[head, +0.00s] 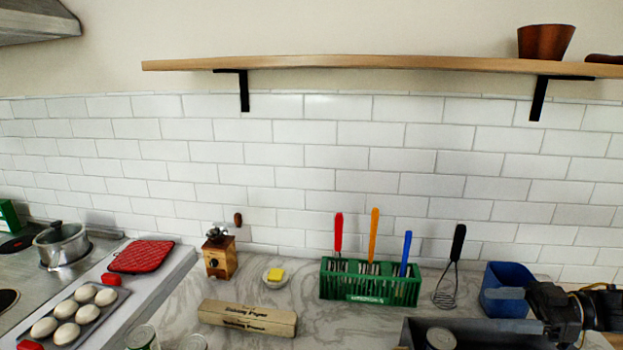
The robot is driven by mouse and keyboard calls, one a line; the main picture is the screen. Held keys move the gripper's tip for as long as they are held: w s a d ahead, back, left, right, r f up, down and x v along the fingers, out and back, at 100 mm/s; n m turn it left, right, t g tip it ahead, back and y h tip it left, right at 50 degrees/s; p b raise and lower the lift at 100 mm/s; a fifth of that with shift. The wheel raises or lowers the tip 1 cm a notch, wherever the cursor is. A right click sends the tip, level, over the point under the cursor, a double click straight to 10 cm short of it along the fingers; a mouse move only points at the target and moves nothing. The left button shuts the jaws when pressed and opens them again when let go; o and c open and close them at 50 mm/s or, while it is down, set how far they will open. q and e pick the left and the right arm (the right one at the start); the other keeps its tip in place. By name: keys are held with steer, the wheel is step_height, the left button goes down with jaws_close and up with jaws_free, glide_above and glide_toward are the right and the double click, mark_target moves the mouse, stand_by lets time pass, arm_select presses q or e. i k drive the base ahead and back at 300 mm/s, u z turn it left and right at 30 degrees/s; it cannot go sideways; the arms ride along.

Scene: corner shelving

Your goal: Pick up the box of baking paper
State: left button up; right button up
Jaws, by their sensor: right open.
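The box of baking paper (247,317) is a long tan carton with dark lettering. It lies flat on the marble counter, left of centre near the bottom of the head view. My left gripper is not in view.
A green basket (368,287) with coloured-handled utensils stands behind and right of the box. A coffee grinder (219,254) and a small dish with butter (276,277) are behind it. Cans (142,337) stand in front. A dark bin (480,339) and blue container (505,289) lie right.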

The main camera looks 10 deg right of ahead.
mark_target(270, 322)
steer(key=k, duration=1)
